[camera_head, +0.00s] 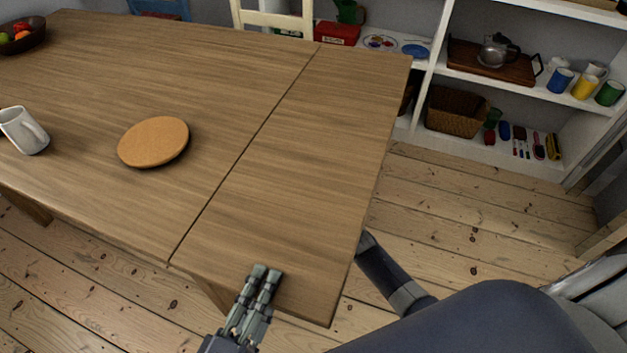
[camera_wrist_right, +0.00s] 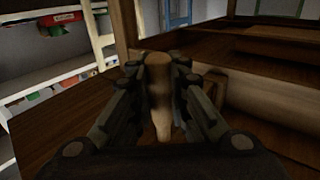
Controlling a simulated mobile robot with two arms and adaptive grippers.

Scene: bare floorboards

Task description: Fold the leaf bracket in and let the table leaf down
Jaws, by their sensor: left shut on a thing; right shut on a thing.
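The table leaf (camera_head: 318,150) is the right-hand section of the wooden table, level with the main tabletop (camera_head: 190,75) along a thin seam. My left gripper (camera_head: 266,272) is at the leaf's near edge, its fingers lying on top, shut on the leaf. My right arm reaches under the leaf's right side, so its gripper is hidden in the head view. In the right wrist view my right gripper (camera_wrist_right: 158,75) is shut on a rounded pale wooden piece, the leaf bracket (camera_wrist_right: 158,100). The rest of the bracket cannot be made out clearly.
A cork mat (camera_head: 153,142), a white mug (camera_head: 22,131) and a fruit bowl (camera_head: 22,36) are on the main tabletop; the leaf's top is bare. A cream chair (camera_head: 273,17) stands behind the table. White shelves (camera_head: 520,85) stand beyond open floor at the right.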

